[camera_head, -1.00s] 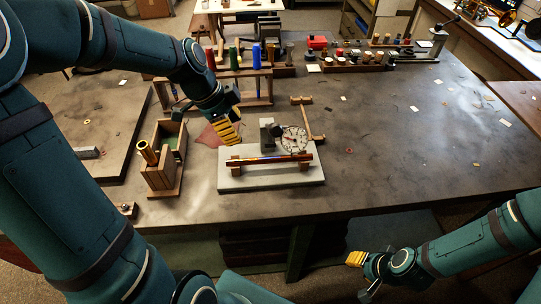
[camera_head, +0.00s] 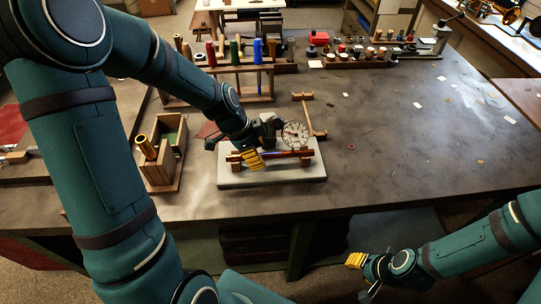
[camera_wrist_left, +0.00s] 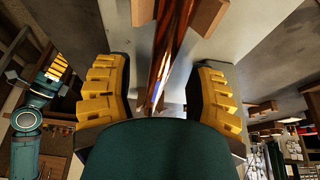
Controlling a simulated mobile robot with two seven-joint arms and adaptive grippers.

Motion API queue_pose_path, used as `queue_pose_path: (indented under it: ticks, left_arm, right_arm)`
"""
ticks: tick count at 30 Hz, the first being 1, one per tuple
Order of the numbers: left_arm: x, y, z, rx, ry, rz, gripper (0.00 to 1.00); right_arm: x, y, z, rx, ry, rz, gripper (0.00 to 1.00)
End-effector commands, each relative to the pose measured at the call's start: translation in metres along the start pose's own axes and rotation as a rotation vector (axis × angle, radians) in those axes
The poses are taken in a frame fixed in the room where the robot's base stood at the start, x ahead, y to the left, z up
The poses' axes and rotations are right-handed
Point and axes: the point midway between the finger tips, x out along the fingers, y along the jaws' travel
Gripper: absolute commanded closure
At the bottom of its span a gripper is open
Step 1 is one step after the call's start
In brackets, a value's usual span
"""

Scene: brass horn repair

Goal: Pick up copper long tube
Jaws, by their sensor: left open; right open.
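The copper long tube (camera_head: 280,154) lies level across two small wooden supports on a pale slab (camera_head: 230,180) near the table's front. My left gripper (camera_head: 250,159) is at the left part of the tube. In the left wrist view, the left gripper's yellow fingers (camera_wrist_left: 160,95) are open, one on each side of the copper tube (camera_wrist_left: 170,50), with gaps showing between fingers and tube. In the head view the gripper and wrist hide part of the tube. My right gripper (camera_head: 355,260) is open and empty, low in front of the table edge.
A round dial (camera_head: 295,134) stands on the slab behind the tube. A wooden box with a brass tube (camera_head: 148,147) is to the left. A rack with coloured spools (camera_head: 257,50) is behind. The table's right half (camera_head: 420,150) is mostly clear.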

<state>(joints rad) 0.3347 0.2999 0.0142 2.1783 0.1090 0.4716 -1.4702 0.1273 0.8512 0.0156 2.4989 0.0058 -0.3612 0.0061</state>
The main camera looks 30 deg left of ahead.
Motion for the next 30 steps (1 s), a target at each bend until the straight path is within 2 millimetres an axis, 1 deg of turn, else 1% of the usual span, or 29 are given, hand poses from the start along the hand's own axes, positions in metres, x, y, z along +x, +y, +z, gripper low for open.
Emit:
queue_pose_path:
  ticks: [3,9,11,12,13,14,30]
  left_arm:
    - [0.0046,0.0001,0.0001,0.0,0.0,0.0,0.45]
    - [0.0041,0.0,0.0,0.0,0.0,0.0,0.46]
    - [0.0041,0.0,0.0,0.0,0.0,0.0,0.67]
    - [0.0041,0.0,0.0,0.0,0.0,0.0,0.81]
    - [0.004,0.0,0.0,0.0,0.0,0.0,0.92]
    - [0.004,0.0,0.0,0.0,0.0,-0.001,1.0]
    - [0.0029,0.0,-0.0015,0.0,0.0,0.001,1.0]
  right_arm:
    - [0.0004,0.0002,0.0004,0.0,-0.001,0.0,0.61]
    - [0.0002,0.0001,0.0004,0.0,-0.001,0.0,0.61]
    - [0.0002,0.0001,0.0003,0.0,-0.001,0.0,0.61]
    - [0.0002,0.0001,0.0003,0.0,-0.001,0.0,0.61]
    - [0.0002,0.0001,0.0003,0.0,-0.001,0.0,0.61]
    - [0.0002,0.0001,0.0003,0.0,-0.001,0.0,0.61]
    - [-0.0009,-0.0003,-0.0002,0.0,0.0,0.0,0.61]
